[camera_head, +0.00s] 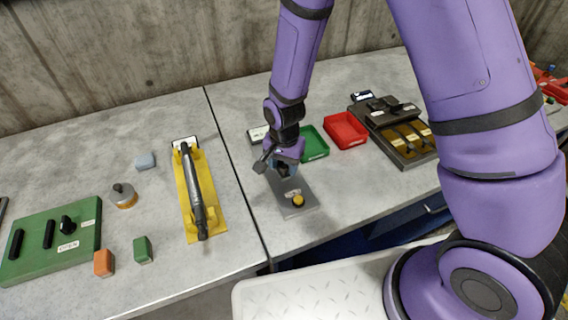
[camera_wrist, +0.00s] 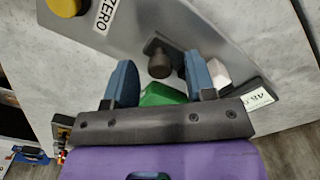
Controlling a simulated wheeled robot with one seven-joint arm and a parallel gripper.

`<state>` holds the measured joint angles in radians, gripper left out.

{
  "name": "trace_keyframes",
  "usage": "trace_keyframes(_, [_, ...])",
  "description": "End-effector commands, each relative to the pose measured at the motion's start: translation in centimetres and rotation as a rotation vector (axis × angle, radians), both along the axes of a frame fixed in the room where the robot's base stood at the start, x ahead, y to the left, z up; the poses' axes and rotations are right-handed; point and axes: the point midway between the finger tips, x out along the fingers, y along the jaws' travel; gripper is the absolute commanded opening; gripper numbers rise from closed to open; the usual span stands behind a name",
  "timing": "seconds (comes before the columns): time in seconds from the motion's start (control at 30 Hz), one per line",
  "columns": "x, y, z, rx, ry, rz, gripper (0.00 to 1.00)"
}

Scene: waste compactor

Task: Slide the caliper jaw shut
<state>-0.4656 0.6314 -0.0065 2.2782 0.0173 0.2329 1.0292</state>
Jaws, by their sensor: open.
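The caliper appears to be the grey metal fixture (camera_head: 293,187) on the right-hand table, with a yellow button at its front end. In the wrist view its grey plate (camera_wrist: 200,25) carries a ZERO label, and a dark knob (camera_wrist: 160,58) stands up from it. My gripper (camera_head: 284,170) is over the back part of the fixture, pointing down. In the wrist view its blue fingers (camera_wrist: 160,76) are open, one on each side of the knob, with gaps visible. A grey piece (camera_head: 262,162) sticks out left of my gripper. My gripper hides the jaw gap in the head view.
A green tray (camera_head: 314,144) and a red tray (camera_head: 346,130) lie behind right. A dark panel with brass plates (camera_head: 402,135) is farther right. A yellow stand (camera_head: 199,190) stands left; the table between is clear.

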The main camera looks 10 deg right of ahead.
Motion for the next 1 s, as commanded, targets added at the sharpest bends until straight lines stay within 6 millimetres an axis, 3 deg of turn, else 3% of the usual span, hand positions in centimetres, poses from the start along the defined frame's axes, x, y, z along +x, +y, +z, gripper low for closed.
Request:
trace_keyframes(0.3, [0.0, 0.0, -0.2, 0.000, -0.001, 0.000, 0.50])
trace_keyframes(0.53, [0.0, 0.0, -0.2, 0.000, -0.001, 0.000, 0.01])
trace_keyframes(0.67, [0.2, 0.0, -0.2, 0.000, -0.001, 0.000, 0.01])
trace_keyframes(1.0, [3.3, 0.7, -0.2, 0.002, -0.005, -0.001, 0.01])
